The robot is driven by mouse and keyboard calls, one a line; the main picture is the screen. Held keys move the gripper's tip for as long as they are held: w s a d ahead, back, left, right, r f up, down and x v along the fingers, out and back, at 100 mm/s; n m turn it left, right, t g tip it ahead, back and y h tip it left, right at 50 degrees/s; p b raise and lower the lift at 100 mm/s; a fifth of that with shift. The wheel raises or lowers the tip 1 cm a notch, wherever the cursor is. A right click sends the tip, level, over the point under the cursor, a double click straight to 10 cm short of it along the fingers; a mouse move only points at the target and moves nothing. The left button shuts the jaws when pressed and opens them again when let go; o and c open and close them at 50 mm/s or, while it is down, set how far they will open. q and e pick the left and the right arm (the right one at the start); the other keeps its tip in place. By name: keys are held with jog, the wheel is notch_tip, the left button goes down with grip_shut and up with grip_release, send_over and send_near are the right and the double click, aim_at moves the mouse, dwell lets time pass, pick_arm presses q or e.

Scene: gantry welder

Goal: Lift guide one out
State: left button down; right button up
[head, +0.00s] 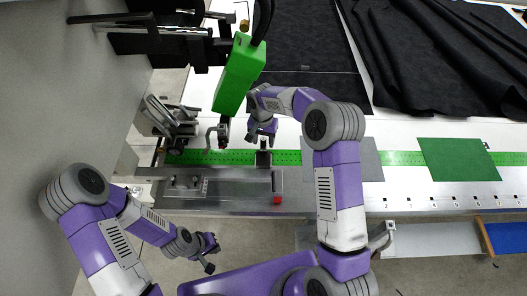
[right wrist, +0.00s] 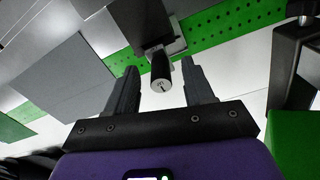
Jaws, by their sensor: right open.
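Guide one appears to be the dark post with a small mark on its round end (right wrist: 161,72), seen in the right wrist view. In the head view it stands as a small dark block (head: 263,158) on the green perforated strip. My right gripper (head: 262,139) is open just behind it. In the right wrist view the fingers of that gripper (right wrist: 155,88) stand apart, with the post's end showing in the gap between them; I see no grip on it. My left gripper (head: 211,258) hangs low in front of the bench, and its jaw state is unclear.
A green welding head (head: 240,73) hangs close to the left of my right gripper. A metal fixture plate (head: 228,187) with a red button (head: 278,200) lies in front. A clamp-like device (head: 172,117) stands left. A grey sheet (head: 352,159) and green sheet (head: 457,159) lie right.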

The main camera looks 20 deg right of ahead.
jog(key=shift+w, duration=0.1)
grip_shut()
jog(key=shift+r, duration=0.1)
jog(key=shift+w+r+p, duration=0.1)
jog(key=shift+r+p, duration=0.3)
jog(key=shift+r, duration=0.2)
jog(key=r+p, duration=0.1)
jog(key=r, duration=0.1)
jog(key=r+p, duration=0.1)
jog(key=r, duration=0.1)
jog(key=r+p, duration=0.1)
jog(key=r, duration=0.1)
jog(key=shift+w+d+r+p, duration=0.15)
jog(key=shift+w+r+p, duration=0.25)
notch_tip(320, 180, up, 9)
jog(key=s+a+b, duration=0.1)
jog(key=s+b, duration=0.2)
jog(key=s, duration=0.3)
jog(key=s+a+r+b, duration=0.1)
jog(key=s+a+b, duration=0.1)
jog(key=s+b, duration=0.2)
jog(key=shift+s+a+r, duration=0.25)
jog(key=shift+s+a, duration=0.05)
jog(key=shift+s, duration=1)
